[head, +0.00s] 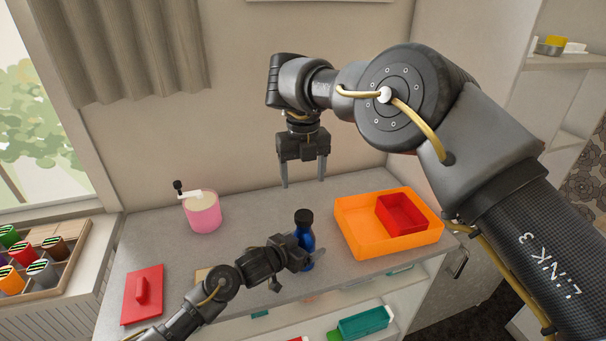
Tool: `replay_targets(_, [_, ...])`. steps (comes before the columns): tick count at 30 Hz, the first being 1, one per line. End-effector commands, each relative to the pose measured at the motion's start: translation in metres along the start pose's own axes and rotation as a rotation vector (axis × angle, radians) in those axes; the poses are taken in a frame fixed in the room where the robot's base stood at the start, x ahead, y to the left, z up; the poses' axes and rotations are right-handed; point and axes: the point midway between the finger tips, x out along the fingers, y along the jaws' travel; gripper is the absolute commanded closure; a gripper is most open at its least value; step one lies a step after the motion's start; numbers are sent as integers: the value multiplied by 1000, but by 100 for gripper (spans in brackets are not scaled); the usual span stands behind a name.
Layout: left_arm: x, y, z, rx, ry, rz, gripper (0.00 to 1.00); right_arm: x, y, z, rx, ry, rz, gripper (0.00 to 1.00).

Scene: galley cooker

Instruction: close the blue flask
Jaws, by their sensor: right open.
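The blue flask (307,240) stands upright on the grey counter, left of the orange tray. A black cap (304,216) sits on top of it; how tightly it is seated cannot be seen. My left gripper (312,266) is at the flask's lower body, shut on it, and partly hides it. My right gripper (304,182) is open and empty, pointing down above and behind the flask, with clear air between its fingertips and the cap.
An orange tray (352,229) with a red box (402,214) in it stands at right. A pink canister (203,213) is at back left, a red lidded piece (143,293) at front left. A rack (62,262) of jars stands beyond the counter's left side.

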Motion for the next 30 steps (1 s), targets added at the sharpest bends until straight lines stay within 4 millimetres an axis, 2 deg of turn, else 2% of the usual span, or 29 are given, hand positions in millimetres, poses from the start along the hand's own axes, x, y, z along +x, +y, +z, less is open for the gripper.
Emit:
replay_targets(11, [-6, 0, 1, -1, 0, 1, 17, 2, 0, 0, 0, 0, 0, 31])
replay_targets(14, [-18, -1, 1, 0, 1, 0, 17, 4, 0, 0, 0, 0, 0, 31])
replay_targets(24, [-82, 0, 1, 1, 1, 0, 17, 10, 0, 0, 0, 0, 0, 31])
replay_targets(30, [-104, -1, 1, 1, 0, 0, 17, 11, 0, 0, 0, 0, 0, 31])
